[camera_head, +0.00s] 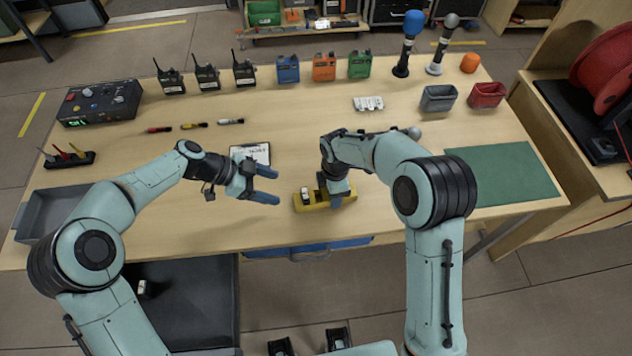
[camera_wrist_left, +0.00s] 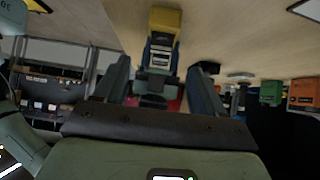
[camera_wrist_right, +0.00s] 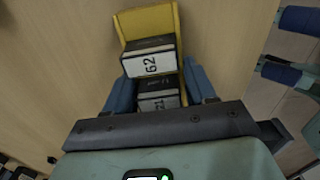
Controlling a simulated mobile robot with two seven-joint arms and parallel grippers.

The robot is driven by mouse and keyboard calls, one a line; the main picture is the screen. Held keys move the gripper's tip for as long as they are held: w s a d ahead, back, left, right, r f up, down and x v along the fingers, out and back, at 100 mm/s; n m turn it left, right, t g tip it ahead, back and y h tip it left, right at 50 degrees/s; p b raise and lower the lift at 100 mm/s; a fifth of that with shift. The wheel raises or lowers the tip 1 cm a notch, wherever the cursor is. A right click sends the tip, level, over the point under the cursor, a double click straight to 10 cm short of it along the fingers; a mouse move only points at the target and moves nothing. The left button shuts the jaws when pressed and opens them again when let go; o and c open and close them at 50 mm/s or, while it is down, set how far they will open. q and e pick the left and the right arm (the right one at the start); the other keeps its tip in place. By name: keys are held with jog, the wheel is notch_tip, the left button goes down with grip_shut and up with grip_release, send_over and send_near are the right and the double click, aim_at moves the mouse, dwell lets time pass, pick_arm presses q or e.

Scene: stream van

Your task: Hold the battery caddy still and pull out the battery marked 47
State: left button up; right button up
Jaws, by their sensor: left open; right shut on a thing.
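The yellow battery caddy (camera_head: 312,208) stands near the table's front edge. In the right wrist view the caddy (camera_wrist_right: 179,30) holds a dark battery marked 62 (camera_wrist_right: 152,62) and another battery (camera_wrist_right: 160,103), whose label is partly hidden and looks like 21. I can read no 47 in any view. My right gripper (camera_head: 336,190) points down over the caddy's right end and is shut on it, with its blue fingers outside the side walls. My left gripper (camera_head: 264,184) is open and empty, left of the caddy, fingers pointing right. A yellow thing, apparently the caddy (camera_wrist_left: 165,20), shows beyond its fingers.
A white card (camera_head: 250,153) lies behind my left gripper. A grey bin (camera_head: 438,98) and red bin (camera_head: 487,95) stand right, beyond the green mat (camera_head: 500,175). A grey tray (camera_head: 55,215) is at left.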

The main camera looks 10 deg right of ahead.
aim_at(305, 193)
jog(key=shift+c, duration=0.4)
pick_arm(q)
jog(key=d+r+n+t+y, duration=0.1)
jog(key=d+r+y, duration=0.3)
jog(key=r+y, duration=0.15)
pick_arm(e)
jog(key=shift+f, duration=0.1)
pick_arm(q)
jog(key=x, duration=1.2)
jog(key=shift+s+d+r, duration=0.15)
jog(key=shift+s+d, duration=0.05)
jog(key=shift+s, duration=0.15)
pick_arm(e)
jog(key=shift+s+f, duration=0.15)
jog(key=shift+s, duration=0.05)
pick_arm(q)
jog(key=shift+c, duration=0.3)
jog(key=c, duration=1.2)
jog(key=shift+r, duration=0.2)
jog(key=shift+r, duration=0.35)
jog(key=shift+r, duration=1.55)
